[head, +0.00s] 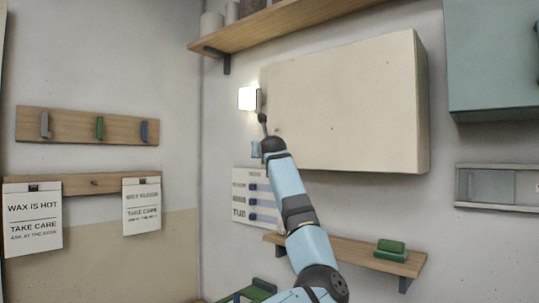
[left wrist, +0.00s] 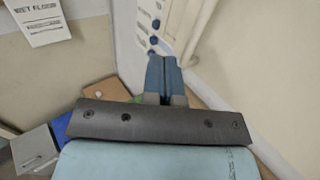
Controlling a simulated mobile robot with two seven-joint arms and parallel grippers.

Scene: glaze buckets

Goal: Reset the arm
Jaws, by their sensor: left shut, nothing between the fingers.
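My left gripper (head: 256,149) is at the end of the light-blue arm that rises from the bottom of the head view. It is beside the lower left corner of the cream wall cabinet (head: 345,105), just below a glowing white lamp (head: 248,99). In the left wrist view the two blue fingers (left wrist: 164,72) are together with nothing between them. They point toward the wall sheet with blue marks (head: 245,185), which also shows in that view (left wrist: 150,22). Whether the gripper touches the cabinet cannot be told. My right gripper is not in view.
A wooden shelf (head: 268,27) with pots is above. A lower shelf (head: 340,252) holds a green block (head: 391,246) right of my arm. A teal cabinet (head: 490,55) hangs at right. A hook rail (head: 75,127) and signs (head: 33,217) are on the left wall.

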